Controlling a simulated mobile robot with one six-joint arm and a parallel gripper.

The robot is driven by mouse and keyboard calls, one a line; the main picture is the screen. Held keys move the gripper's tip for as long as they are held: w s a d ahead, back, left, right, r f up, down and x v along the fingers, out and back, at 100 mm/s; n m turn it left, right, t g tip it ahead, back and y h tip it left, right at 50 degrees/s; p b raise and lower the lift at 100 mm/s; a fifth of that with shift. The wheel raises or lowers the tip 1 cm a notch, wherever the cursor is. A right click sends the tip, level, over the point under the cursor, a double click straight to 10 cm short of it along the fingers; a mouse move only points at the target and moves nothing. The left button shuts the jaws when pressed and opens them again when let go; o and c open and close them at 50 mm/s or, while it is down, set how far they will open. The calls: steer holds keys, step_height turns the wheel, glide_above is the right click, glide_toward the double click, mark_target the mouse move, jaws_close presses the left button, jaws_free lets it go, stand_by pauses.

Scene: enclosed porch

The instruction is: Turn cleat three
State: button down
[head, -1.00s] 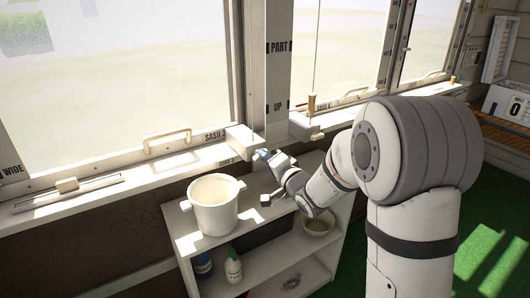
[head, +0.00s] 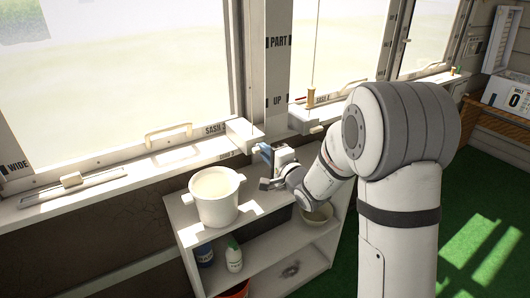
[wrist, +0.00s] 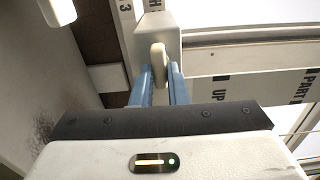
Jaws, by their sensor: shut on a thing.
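A cream cleat handle (wrist: 159,62) stands out from a pale block (wrist: 152,35) in the wrist view. The two blue fingers of my gripper (wrist: 158,82) are shut on it, one on each side. In the head view the block (head: 241,134) sits at the sill's right end, beside the lettering for sash 3. My gripper (head: 266,154) is against its right side, above the shelf unit. The handle is hidden there. A "3" shows beside the block in the wrist view.
A white pot (head: 214,205) stands on the shelf unit (head: 262,215), left of my gripper. A bowl (head: 316,214) and a white bottle (head: 233,257) are lower down. A window handle (head: 168,134) and a slider (head: 70,180) are left along the window.

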steer(key=shift+s+f, duration=0.1)
steer(key=shift+f, duration=0.05)
steer(key=c, duration=1.4)
jaws_free()
steer(key=shift+c, duration=0.2)
steer(key=v, duration=0.7)
steer(key=shift+s+d, duration=0.25)
steer(key=shift+s, duration=0.05)
